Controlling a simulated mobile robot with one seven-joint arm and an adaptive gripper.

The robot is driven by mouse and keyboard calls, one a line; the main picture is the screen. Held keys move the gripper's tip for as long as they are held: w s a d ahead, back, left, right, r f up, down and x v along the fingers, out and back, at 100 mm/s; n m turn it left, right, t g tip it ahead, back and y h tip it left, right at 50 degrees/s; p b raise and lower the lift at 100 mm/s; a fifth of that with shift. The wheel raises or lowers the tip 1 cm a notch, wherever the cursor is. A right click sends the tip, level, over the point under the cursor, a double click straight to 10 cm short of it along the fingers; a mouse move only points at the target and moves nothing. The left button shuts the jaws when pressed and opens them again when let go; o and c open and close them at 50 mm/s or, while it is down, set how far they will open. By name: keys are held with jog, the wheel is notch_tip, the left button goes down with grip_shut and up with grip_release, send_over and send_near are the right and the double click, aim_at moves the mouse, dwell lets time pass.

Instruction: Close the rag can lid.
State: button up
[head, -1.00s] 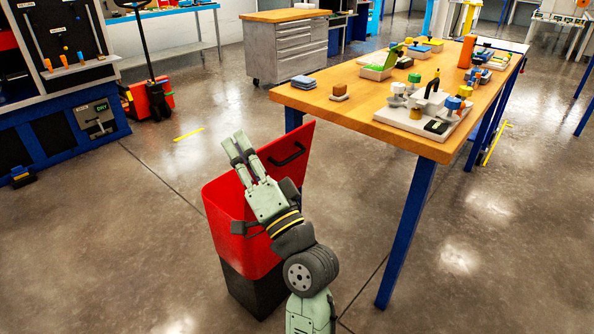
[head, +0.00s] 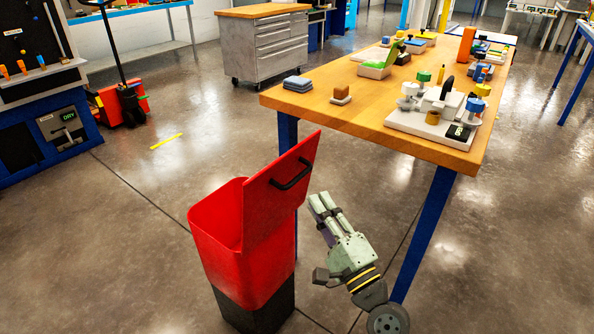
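The red rag can (head: 220,240) with a black base stands on the floor left of the workbench. Its red lid (head: 262,205) is open, standing up and tilted along the can's right side. A black bar handle (head: 293,174) is on the lid's face turned toward me. The can's mouth shows to the left of the lid, and no rags are visible inside. My gripper (head: 322,202) is to the right of the lid, just below the handle's height in the picture, pointing up and left. Its two fingers lie close together with nothing seen between them. It appears apart from the lid.
The wooden workbench (head: 375,118) with blue legs is close behind and right of my gripper, holding trays and small parts. A grey drawer cabinet (head: 265,50) and a red pallet jack (head: 122,103) stand farther back. Floor left of the can is clear.

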aim_at(300, 174)
jog(key=p+x, duration=0.2)
jog(key=x, duration=0.6)
jog(key=shift+w+a+r, duration=0.1)
jog(key=shift+w+r, duration=0.05)
jog(key=shift+w, duration=0.2)
jog(key=shift+c, duration=0.4)
grip_shut()
